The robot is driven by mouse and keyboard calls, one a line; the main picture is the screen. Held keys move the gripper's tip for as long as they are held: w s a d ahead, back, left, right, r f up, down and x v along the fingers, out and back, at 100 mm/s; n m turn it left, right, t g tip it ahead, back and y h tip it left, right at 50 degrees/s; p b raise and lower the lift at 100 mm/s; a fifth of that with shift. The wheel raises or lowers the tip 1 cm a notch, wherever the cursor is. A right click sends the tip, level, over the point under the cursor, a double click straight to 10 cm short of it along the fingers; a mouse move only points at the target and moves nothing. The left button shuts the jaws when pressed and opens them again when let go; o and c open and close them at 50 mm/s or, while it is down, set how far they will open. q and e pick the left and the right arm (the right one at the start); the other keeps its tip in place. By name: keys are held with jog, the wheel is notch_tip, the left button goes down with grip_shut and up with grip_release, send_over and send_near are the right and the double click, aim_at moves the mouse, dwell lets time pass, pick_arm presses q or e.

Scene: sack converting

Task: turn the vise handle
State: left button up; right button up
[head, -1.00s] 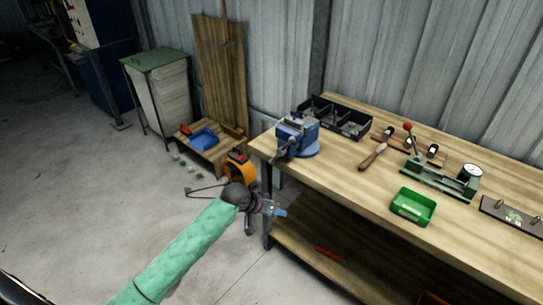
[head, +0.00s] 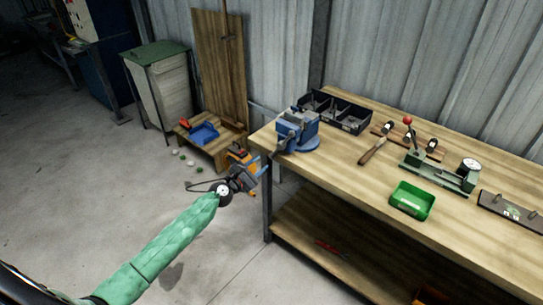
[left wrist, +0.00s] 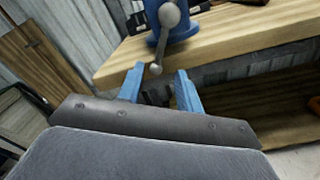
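The blue vise (head: 297,131) is mounted on the near left corner of the wooden bench. In the left wrist view the vise (left wrist: 178,22) shows at the top, with its metal handle (left wrist: 155,68) hanging down and ending in a round knob. My left gripper (head: 262,165) is just left of the bench corner, below the vise. In the left wrist view its two blue fingers (left wrist: 160,85) are apart, and the handle's lower end appears between them in the picture. I see no contact with the handle. My right gripper is in neither view.
The workbench (head: 345,180) also carries a black divided bin (head: 352,123), a green tray (head: 411,201), a green press (head: 440,175) and tools. A low wooden stand with a blue tray (head: 204,133) and a green-topped cabinet (head: 155,52) stand behind left. The floor at left is mostly clear.

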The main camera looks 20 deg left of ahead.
aim_at(274, 153)
pick_arm(q)
jog(key=shift+x, duration=3.85)
jog(key=shift+f, duration=0.1)
jog(key=shift+c, duration=0.2)
grip_shut()
